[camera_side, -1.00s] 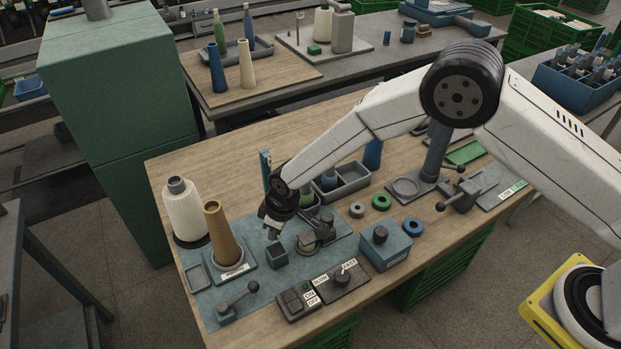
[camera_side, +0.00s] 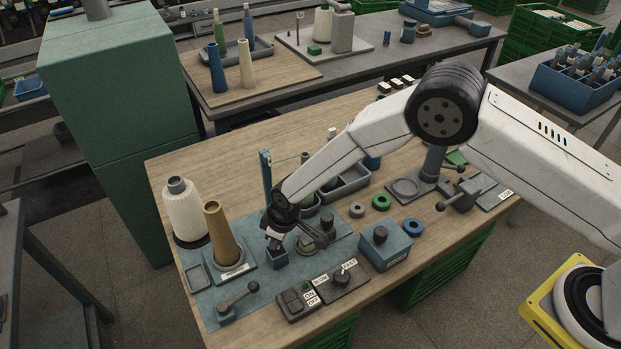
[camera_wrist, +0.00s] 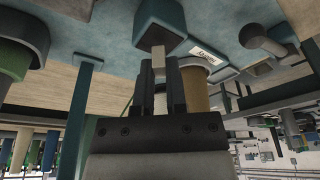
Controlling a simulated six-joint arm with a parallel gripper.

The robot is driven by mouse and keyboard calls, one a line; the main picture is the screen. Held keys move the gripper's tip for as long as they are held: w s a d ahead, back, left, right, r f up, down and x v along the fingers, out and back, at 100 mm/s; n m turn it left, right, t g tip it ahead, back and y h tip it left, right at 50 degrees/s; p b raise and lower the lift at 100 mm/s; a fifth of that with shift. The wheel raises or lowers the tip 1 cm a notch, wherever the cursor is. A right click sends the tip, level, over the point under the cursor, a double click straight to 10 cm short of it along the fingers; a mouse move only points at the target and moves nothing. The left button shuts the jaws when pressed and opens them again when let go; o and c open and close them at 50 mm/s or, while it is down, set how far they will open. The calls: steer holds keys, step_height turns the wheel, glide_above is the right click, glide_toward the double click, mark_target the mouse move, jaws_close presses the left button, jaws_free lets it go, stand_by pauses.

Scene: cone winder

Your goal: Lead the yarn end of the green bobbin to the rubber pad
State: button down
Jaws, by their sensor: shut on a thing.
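My gripper (camera_side: 275,245) is shut and points down just above a small blue block (camera_side: 278,261), which seems to carry the rubber pad. The wrist view shows the closed fingers (camera_wrist: 161,75) with a small pale piece (camera_wrist: 159,58) between their tips, apparently the yarn end. The piece lies in line with the block (camera_wrist: 158,22); I cannot tell whether they touch. The green bobbin (camera_wrist: 12,60) seems to be the green cylinder at the left edge of the wrist view. In the side view it is largely hidden behind my arm.
A brown cone (camera_side: 220,235) and a white yarn cone (camera_side: 183,210) stand left of my gripper. A teal post (camera_side: 266,175) rises behind it. A switch box (camera_side: 325,290) and a blue box (camera_side: 385,247) stand in front and right. The table's back left is clear.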

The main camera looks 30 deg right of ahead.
steer(key=shift+f, duration=0.55)
stand_by(1.6)
steer(key=shift+c, duration=0.5)
jaws_free()
stand_by(0.4)
steer(key=shift+r, duration=3.5)
